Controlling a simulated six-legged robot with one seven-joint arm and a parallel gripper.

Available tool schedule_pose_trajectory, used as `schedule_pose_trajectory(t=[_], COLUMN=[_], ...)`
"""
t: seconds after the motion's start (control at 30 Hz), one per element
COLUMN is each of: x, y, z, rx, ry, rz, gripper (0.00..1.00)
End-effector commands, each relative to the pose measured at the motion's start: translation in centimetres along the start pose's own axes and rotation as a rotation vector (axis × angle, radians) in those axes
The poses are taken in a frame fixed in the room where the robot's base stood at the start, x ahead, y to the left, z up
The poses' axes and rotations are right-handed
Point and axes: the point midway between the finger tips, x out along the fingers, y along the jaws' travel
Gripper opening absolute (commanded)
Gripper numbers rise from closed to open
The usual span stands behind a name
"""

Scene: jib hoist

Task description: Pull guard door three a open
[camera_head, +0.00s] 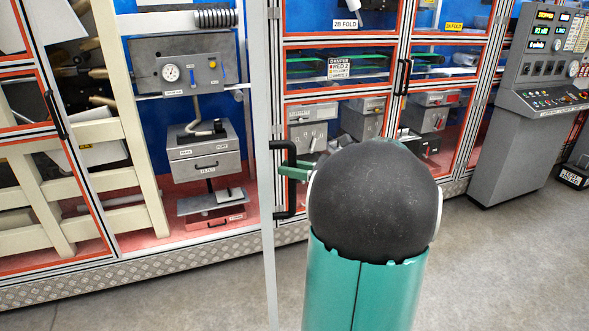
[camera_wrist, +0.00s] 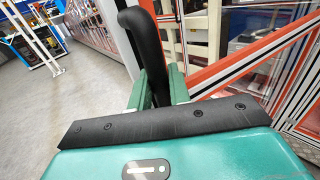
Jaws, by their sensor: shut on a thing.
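A guard door (camera_head: 264,130) shows nearly edge-on in the head view as a tall, thin grey strip, standing out from the machine front. I cannot read a label on it. Its black bar handle (camera_head: 291,201) sticks out to the right of the strip. My gripper (camera_head: 291,172) has its green fingers shut on the handle's upright bar. In the wrist view, the black handle (camera_wrist: 146,50) rises between the two green fingers of my gripper (camera_wrist: 160,88). My dark round arm joint hides part of the machine front behind it.
Left of the door, an uncovered bay shows a grey gauge box (camera_head: 186,72) and a lower box (camera_head: 205,155). Orange-framed doors stand on both sides, one marked 2B FOLD (camera_head: 346,23). A control console (camera_head: 530,110) stands right. Grey floor (camera_head: 480,270) is clear in front.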

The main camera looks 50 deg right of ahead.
Motion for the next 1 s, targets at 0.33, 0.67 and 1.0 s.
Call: schedule_pose_trajectory(t=[0.33,0.67,1.0], x=[0.1,-0.2,-4.5], y=[-0.1,-0.1,-0.2], z=[0.1,0.0,0.0], rx=[-0.002,-0.001,-0.001], ry=[-0.001,-0.001,0.0], rz=[-0.005,-0.003,-0.006], gripper=[0.0,0.25,0.25])
